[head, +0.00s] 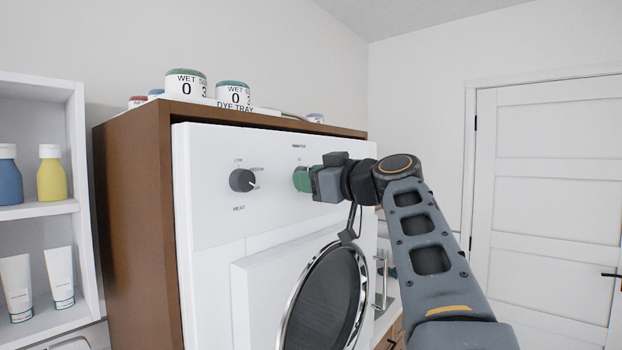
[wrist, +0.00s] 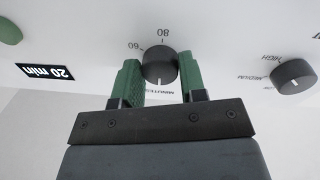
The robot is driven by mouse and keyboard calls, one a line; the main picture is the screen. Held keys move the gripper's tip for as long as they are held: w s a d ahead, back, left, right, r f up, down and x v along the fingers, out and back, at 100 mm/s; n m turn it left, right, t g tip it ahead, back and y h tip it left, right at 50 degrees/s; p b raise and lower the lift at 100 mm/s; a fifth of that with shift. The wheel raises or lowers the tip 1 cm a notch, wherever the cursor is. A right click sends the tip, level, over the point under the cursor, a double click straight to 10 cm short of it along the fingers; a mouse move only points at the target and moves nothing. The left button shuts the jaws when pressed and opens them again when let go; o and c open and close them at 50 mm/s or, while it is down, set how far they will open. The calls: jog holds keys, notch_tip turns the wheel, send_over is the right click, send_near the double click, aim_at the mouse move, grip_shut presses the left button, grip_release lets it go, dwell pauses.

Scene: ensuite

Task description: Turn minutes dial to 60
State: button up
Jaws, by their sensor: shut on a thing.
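The minutes dial (wrist: 160,66) is a dark round knob on the white front panel, with 60 and 80 printed beside it in the wrist view. A small pale mark shows on its edge toward the MINUTES lettering, away from both numbers. My gripper (wrist: 157,76) has its green fingers on either side of the dial and is shut on it. In the head view my gripper (head: 304,180) is at the panel's upper right, and its fingers hide most of the dial.
A heat dial (head: 242,180) sits left of the gripper. The round dark door (head: 325,300) is below. Labelled jars (head: 233,95) stand on the wooden cabinet top (head: 150,112). A shelf (head: 40,211) with bottles is at left. A green button (wrist: 9,31) and 20 min label (wrist: 45,72) show in the wrist view.

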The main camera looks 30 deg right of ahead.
jog(key=shift+c, duration=1.1)
jog(key=shift+m, duration=0.3)
jog(key=m+p, duration=0.2)
jog(key=m, duration=0.5)
jog(key=m+p, duration=0.1)
jog(key=m, duration=0.6)
jog(key=m+g+y+p, duration=0.1)
jog(key=m+p, duration=0.1)
jog(key=m, duration=0.6)
jog(key=shift+a+r+p, duration=0.1)
jog(key=shift+r+p, duration=0.15)
jog(key=shift+p, duration=0.05)
jog(key=o, duration=0.9)
